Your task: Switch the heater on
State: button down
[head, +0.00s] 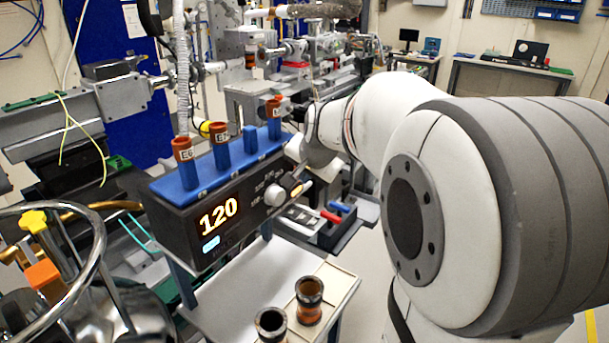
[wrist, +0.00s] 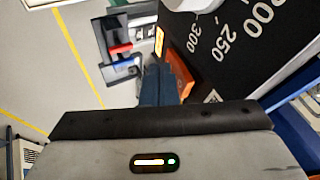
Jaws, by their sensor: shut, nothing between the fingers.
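The heater (head: 180,225) is a black box with a blue top, on blue legs above a white surface. Its lit display (head: 218,215) reads 120, with a small pale-blue light below. A round light knob (head: 275,195) sits on its front; it shows in part at the top of the wrist view (wrist: 190,3), beside printed numbers. An orange switch (wrist: 180,75) with a glowing end lies right of my gripper (wrist: 157,80) in the wrist view. My gripper is shut and empty, its fingertips close beside the switch; I cannot tell whether they touch.
Orange-capped vials (head: 183,150) stand in the heater's blue top. A metal ring (head: 95,265) and chamber are at lower left. Beamline equipment fills the back. Clear floor lies at the right.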

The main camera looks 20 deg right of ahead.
jog(key=shift+r, duration=0.55)
jog(key=shift+f, duration=0.1)
jog(key=s+d+r+b, duration=0.2)
jog(key=s+r, duration=0.4)
jog(key=s, duration=0.4)
jog(key=shift+s+d+r, duration=0.3)
jog(key=shift+d, duration=0.1)
jog(key=s+a+f+n+g, duration=0.2)
jog(key=s+a+f+n, duration=0.3)
jog(key=s+f, duration=0.2)
jog(key=s+a+f+n+g, duration=0.2)
jog(key=s+a+f+n, duration=0.2)
jog(key=f, duration=0.6)
jog(key=s+a, duration=0.2)
jog(key=s, duration=0.1)
jog(key=shift+f+n, duration=0.15)
jog(key=shift+n, duration=0.25)
